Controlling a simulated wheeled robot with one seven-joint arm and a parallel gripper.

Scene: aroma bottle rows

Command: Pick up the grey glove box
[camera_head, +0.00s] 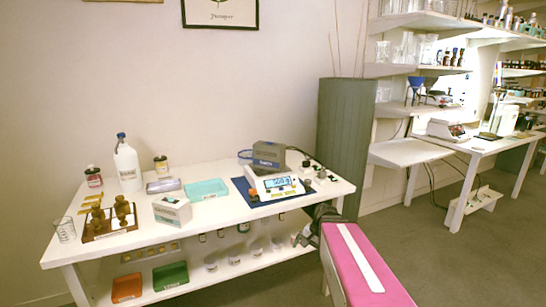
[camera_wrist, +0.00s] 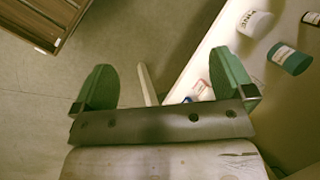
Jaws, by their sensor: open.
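A dark grey box (camera_head: 268,155) with pale lettering stands at the back right of the white table (camera_head: 225,212), at the balance; whether it rests on or behind the balance is unclear. A second box (camera_head: 172,211), whitish with teal marking, stands near the front edge. My gripper (camera_wrist: 165,85) shows two green fingers spread wide in the wrist view, with nothing held between them. In the head view my gripper (camera_head: 303,238) is low beside the table's front right edge, apart from both boxes. Neither box can be made out clearly in the wrist view.
The balance (camera_head: 275,186) stands on a blue mat. A lower shelf holds jars, a red tray (camera_head: 127,288) and a green tray (camera_head: 170,276).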

